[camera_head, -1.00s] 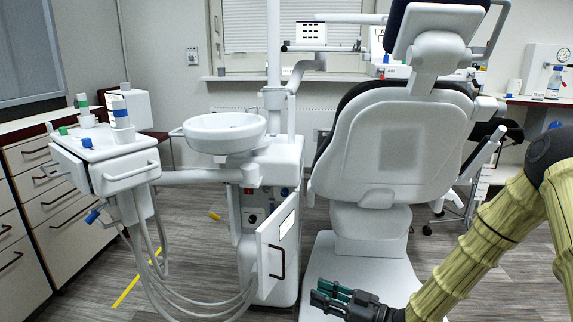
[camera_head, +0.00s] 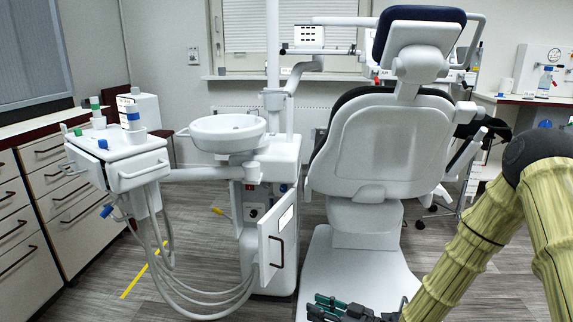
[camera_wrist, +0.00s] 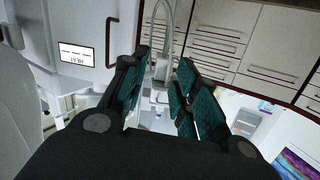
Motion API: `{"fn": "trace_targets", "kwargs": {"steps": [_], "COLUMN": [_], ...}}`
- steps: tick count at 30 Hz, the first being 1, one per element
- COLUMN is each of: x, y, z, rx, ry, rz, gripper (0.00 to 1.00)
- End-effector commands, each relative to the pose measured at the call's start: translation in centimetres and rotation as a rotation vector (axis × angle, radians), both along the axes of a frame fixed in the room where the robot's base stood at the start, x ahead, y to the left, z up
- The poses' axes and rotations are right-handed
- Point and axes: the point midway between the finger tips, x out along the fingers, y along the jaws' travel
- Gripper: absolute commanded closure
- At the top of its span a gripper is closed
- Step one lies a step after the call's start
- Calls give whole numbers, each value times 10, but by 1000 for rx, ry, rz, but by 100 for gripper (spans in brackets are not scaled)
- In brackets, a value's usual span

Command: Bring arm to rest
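My gripper (camera_head: 326,306) shows at the bottom edge of the head view, with dark green finger pads, in front of the white base of the dental chair. In the wrist view my gripper (camera_wrist: 166,80) has its two fingers apart, with a gap between them and nothing held. My arm comes in from the right side of the head view.
The dental chair (camera_head: 385,150) stands in the middle. A white unit with a basin (camera_head: 225,135), an open door (camera_head: 276,245) and hanging hoses is to its left. Drawers (camera_head: 60,200) line the left wall.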

Motion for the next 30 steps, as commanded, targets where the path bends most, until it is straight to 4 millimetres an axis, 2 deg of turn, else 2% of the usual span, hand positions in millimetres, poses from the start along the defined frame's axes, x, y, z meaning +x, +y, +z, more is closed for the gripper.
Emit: {"fn": "trace_targets", "kwargs": {"steps": [7, 14, 22, 30], "x": [-28, -76, -151, -241], "y": [-5, -19, -45, -79], "z": [-8, -27, -36, -25], "rx": [-75, -184, -328, -487], "ry": [182, 416, 684, 939], "rz": [-93, -215, -354, -499], "gripper": [70, 70, 70, 70]}}
